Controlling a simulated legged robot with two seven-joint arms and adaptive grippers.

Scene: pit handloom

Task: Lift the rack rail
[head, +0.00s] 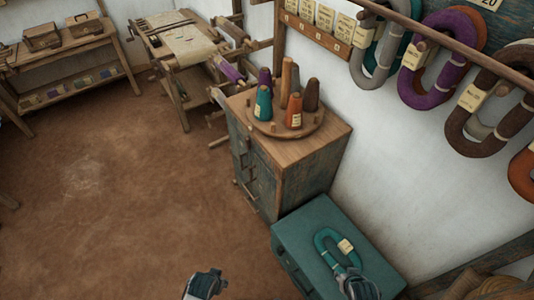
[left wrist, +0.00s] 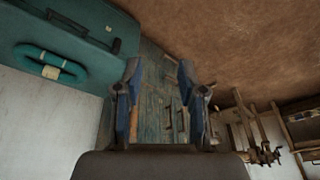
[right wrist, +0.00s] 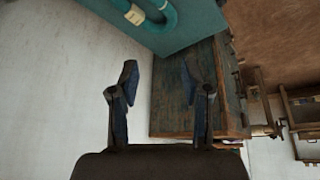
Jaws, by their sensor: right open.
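The wooden rack rail (head: 449,44) runs slanting along the white wall at the upper right of the head view. Hanks of yarn in grey, purple (head: 437,75), brown and orange hang along it, several with paper tags. Neither wrist view shows the rail. My left gripper (head: 205,284) is at the bottom middle, over the floor; in the left wrist view (left wrist: 158,75) its fingers are apart with nothing between them. My right gripper (head: 357,284) is at the bottom, in front of the teal chest's top; in the right wrist view (right wrist: 160,75) it is open and empty.
A teal chest (head: 305,224) with a tagged teal hank (head: 325,239) on top stands below the rail. Beside it is a wooden cabinet (head: 317,158) carrying a round tray of yarn cones. A loom (head: 190,50) stands at the back. The brown floor at left is clear.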

